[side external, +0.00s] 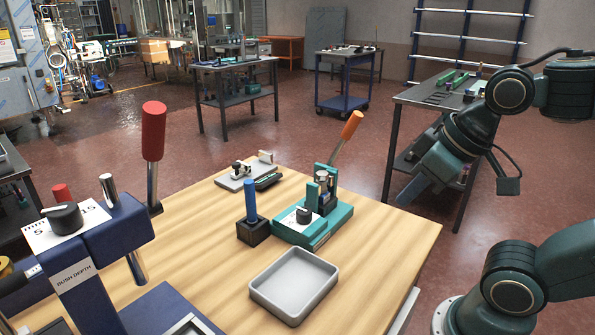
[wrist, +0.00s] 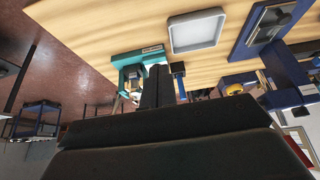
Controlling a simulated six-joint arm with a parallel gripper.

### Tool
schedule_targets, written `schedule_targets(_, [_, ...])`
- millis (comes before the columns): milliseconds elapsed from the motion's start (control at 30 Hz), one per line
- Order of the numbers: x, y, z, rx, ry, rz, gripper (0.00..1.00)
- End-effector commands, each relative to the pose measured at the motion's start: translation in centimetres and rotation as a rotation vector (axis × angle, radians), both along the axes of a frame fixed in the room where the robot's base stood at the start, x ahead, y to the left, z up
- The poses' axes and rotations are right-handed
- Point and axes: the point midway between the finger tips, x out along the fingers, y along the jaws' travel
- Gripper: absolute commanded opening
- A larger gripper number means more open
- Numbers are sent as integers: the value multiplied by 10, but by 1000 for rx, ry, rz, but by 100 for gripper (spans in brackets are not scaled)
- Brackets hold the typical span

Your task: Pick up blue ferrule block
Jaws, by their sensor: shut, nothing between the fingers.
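The blue ferrule block is an upright blue pin (side external: 250,202) standing in a dark square block (side external: 253,231) on the wooden table, left of the teal fixture. The wrist view is upside down; the blue pin also shows there (wrist: 181,86), just right of my fingers and partly cut off by my gripper body. My gripper (side external: 408,194) is shut and empty, in the air off to the right of the teal fixture, well apart from the pin. In the wrist view my fingers (wrist: 157,72) lie together and hide part of the fixture.
The teal fixture (side external: 312,224) with an orange-handled lever stands close beside the block. A grey tray (side external: 293,283) lies in front. A navy press with a red handle (side external: 153,130) stands left, and a small grey fixture (side external: 245,175) behind. The table's right part is clear.

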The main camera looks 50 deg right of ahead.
Motion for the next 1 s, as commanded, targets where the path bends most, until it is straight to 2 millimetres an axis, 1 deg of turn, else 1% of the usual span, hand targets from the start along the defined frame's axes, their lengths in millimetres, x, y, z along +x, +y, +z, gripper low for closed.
schedule_targets(100, [0, 0, 0, 0, 0, 0, 0])
schedule_targets(133, [0, 0, 0, 0, 0, 0, 2])
schedule_targets(267, [0, 0, 0, 0, 0, 0, 28])
schedule_targets(300, [0, 0, 0, 0, 0, 0, 35])
schedule_targets(367, [0, 0, 0, 0, 0, 0, 47])
schedule_targets(400, [0, 0, 0, 0, 0, 0, 55])
schedule_targets(433, [0, 0, 0, 0, 0, 0, 58])
schedule_targets(767, [1, 0, 1, 2, 2, -6, 58])
schedule_targets(867, [5, -1, 4, 10, 9, -24, 58])
schedule_targets(1000, [16, -4, 10, 33, 34, -83, 58])
